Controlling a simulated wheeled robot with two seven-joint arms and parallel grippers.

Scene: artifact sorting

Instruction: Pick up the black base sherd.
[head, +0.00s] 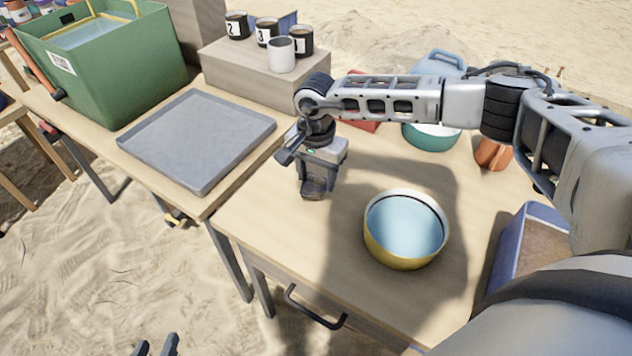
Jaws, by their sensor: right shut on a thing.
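My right gripper (316,182) points down over the left part of the near wooden table. It is shut on a small dark piece, which looks like the black base sherd (313,188). The fingers hide part of the sherd, and I cannot tell whether it touches the table top. My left gripper (156,346) shows only its fingertips at the bottom edge, apart and with nothing between them, in front of the table.
A grey tray (195,180) lies on the left table, beside a green crate (100,85). Numbered black cups (267,33) and a pale cup (282,56) stand on a wooden block (235,75). A blue box (510,250) is at right.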

